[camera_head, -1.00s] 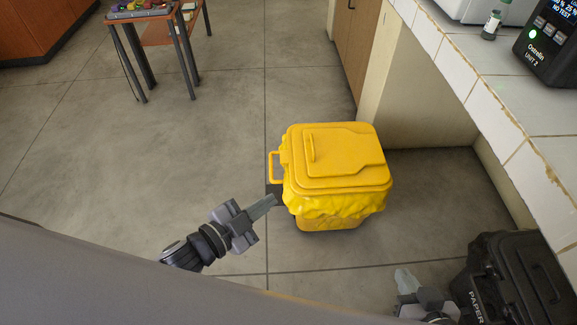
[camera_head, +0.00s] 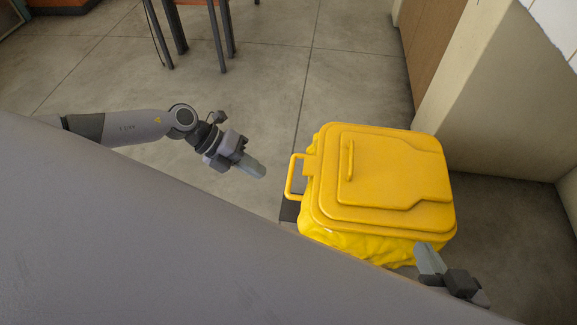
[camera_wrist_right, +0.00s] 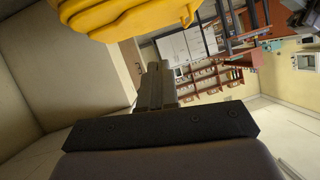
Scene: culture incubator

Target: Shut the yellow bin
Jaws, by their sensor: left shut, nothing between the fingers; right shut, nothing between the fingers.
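The yellow bin (camera_head: 375,195) stands on the floor right of centre in the head view. Its lid (camera_head: 395,170) lies flat over the top, with a yellow bag bulging out below the rim. A loop handle (camera_head: 293,176) sticks out on its left side. My left gripper (camera_head: 255,168) is shut and empty, left of the bin and apart from that handle. My right gripper (camera_head: 428,258) is shut and empty at the bin's near right corner; I cannot tell whether it touches. In the right wrist view, the bin's yellow edge (camera_wrist_right: 130,14) shows at the top, beyond the shut fingers (camera_wrist_right: 156,80).
A pale wall block (camera_head: 500,100) and a brown cabinet (camera_head: 440,45) stand behind and right of the bin. Table legs (camera_head: 195,35) stand at the top left. The grey floor (camera_head: 270,90) between table and bin is clear.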

